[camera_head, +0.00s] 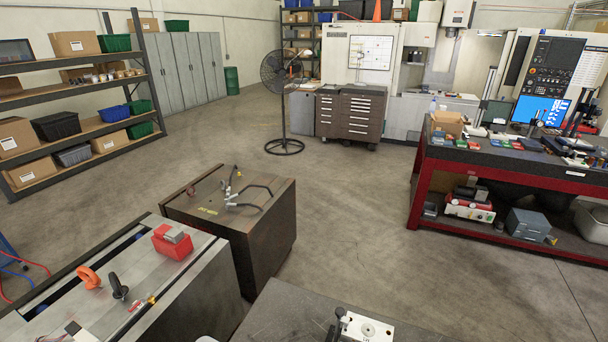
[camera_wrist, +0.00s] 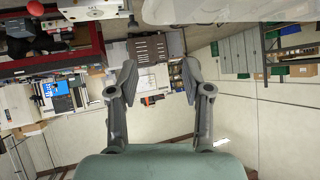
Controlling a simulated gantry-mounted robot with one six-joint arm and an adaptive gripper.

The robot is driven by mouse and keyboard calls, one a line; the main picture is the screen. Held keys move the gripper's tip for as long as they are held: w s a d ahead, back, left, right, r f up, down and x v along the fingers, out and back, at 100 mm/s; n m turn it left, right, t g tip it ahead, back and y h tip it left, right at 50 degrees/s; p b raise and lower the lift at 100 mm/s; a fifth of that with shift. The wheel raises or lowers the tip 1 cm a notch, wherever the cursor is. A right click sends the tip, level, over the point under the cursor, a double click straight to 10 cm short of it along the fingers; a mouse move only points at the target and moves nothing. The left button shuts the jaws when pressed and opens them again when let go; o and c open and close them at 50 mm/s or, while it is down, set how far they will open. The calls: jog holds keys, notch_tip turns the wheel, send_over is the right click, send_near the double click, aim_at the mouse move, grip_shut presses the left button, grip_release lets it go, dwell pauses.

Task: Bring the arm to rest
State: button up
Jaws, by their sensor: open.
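My gripper (camera_wrist: 158,68) shows in the wrist view with its two grey fingers spread wide apart. It is open, and nothing is between the fingertips. The wrist view looks out across the room, which appears upside down. My gripper and arm do not show in the head view.
A brown mould base (camera_head: 268,222) and a grey one (camera_head: 185,285) stand at lower left in the head view. A dark surface (camera_head: 275,320) lies at the bottom. A red workbench (camera_head: 420,190) stands right, shelves (camera_head: 75,62) left. The middle floor (camera_head: 360,215) is clear.

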jog(key=s+a+r+n+t+p, duration=0.1)
jog(key=r+p, duration=0.5)
jog(key=r, duration=0.2)
jog(key=s+a+r+n+p, duration=0.1)
jog(key=s+a+r+p, duration=0.1)
jog(key=r+p, duration=0.5)
jog(key=shift+s+a+r+t, duration=0.2)
jog(key=shift+s+r+t, duration=0.15)
jog(key=shift+r, duration=0.55)
